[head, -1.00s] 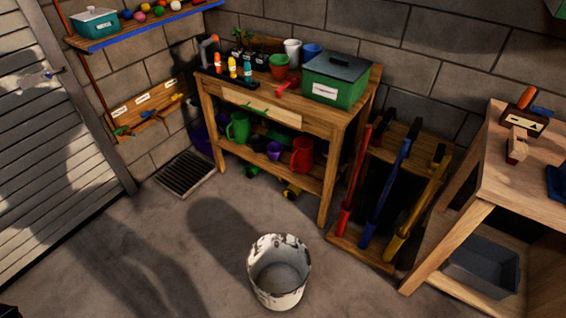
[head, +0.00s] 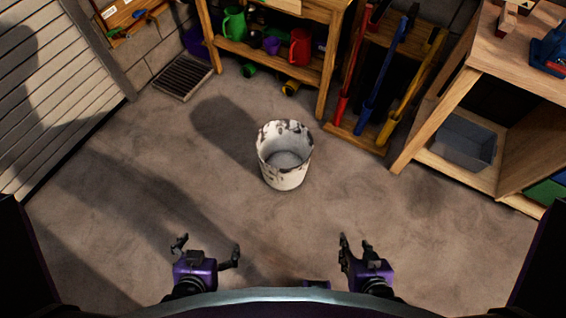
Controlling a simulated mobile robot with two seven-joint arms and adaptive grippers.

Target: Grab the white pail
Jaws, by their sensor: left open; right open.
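The white pail (head: 286,178) stands upright on the concrete floor in the middle of the head view. Its white sides are chipped with dark patches, and it looks empty inside. My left gripper (head: 206,246) is open and empty, below and to the left of the pail in the picture. My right gripper (head: 354,243) is open and empty, below and to the right of it. Both grippers are apart from the pail, with bare floor between.
A wooden potting bench (head: 268,64) with pots and mugs stands behind the pail. A rack (head: 357,137) of long-handled tools is at the back right. A wooden table (head: 480,70) with a grey bin (head: 463,142) stands right. A floor drain (head: 183,77) lies back left. Floor around the pail is clear.

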